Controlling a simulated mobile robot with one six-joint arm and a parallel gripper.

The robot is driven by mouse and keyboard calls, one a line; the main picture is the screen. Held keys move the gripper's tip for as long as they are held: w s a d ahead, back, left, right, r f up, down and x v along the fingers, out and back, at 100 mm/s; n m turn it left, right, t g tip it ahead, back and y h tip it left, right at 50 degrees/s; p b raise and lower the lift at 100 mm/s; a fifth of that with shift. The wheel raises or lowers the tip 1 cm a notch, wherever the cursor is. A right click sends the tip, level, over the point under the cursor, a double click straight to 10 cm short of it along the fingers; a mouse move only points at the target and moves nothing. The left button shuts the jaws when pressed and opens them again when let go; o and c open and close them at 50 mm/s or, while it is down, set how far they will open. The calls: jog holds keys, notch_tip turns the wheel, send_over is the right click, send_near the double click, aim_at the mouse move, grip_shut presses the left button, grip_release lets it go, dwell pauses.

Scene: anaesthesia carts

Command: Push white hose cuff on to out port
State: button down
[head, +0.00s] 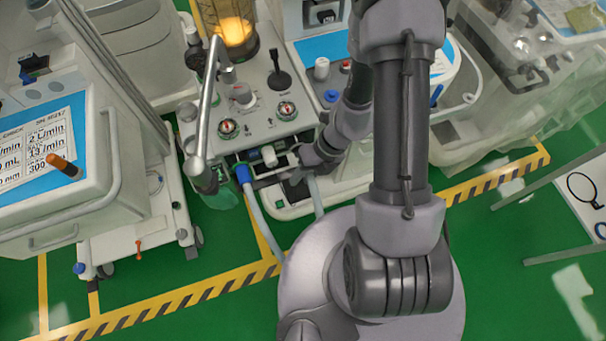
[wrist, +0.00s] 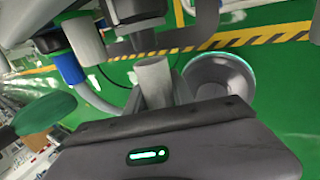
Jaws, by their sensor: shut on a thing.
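The white hose cuff (wrist: 153,76) is between the fingers of my gripper (wrist: 160,98) in the wrist view. Its open rim faces up in that picture, below a dark stub (wrist: 142,36) that may be the out port. The rim shows uncovered, and a gap seems to lie between them. In the head view my gripper (head: 282,173) is at the front of the cart, with a pale hose (head: 315,193) hanging beneath it. The cuff itself is hard to make out there. My gripper is shut on the cuff.
A blue cuff (head: 243,174) with its hose sits just left of my gripper; it also shows in the wrist view (wrist: 70,68). A silver arm (head: 203,110) stands out over the cart's left front. Green floor (head: 140,280) lies open in front.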

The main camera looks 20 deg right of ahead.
jog(key=shift+w+p, duration=1.2)
jog(key=shift+w, duration=0.2)
jog(key=c, duration=1)
grip_release()
jog(key=p+v, duration=0.9)
jog(key=v, duration=0.8)
jog(key=shift+d+r, duration=0.15)
